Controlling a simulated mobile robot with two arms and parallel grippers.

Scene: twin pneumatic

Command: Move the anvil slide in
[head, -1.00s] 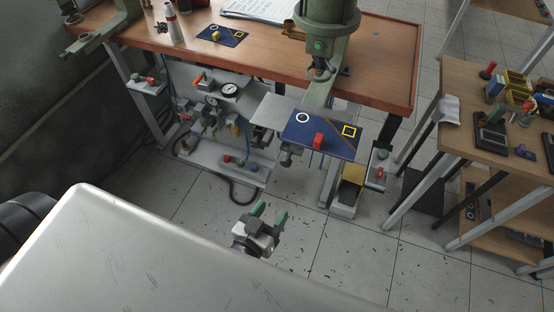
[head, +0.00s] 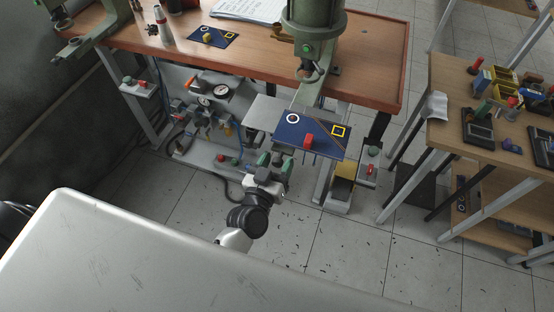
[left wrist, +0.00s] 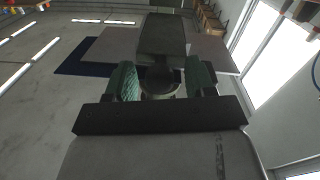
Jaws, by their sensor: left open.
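The anvil slide is a grey plate (head: 262,112) with a blue mat (head: 325,132) on its right part. It sticks out past the front of the bench, below the right press. A red block (head: 308,141) sits on the mat, beside a white ring and a yellow square outline. My left gripper (head: 276,162) is open at the slide's front edge, its green fingers spread. In the left wrist view, a round dark knob (left wrist: 160,82) lies between the open fingers (left wrist: 162,90), with a dark block (left wrist: 162,35) beyond it. In the head view my gripper mostly hides the knob. My right gripper is out of view.
The wooden bench (head: 370,75) carries the green press (head: 313,35) above the slide. A valve panel with gauges (head: 205,100) hangs below left. A yellow-topped pedal (head: 343,178) stands to the right. A second table (head: 460,120) stands at the far right.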

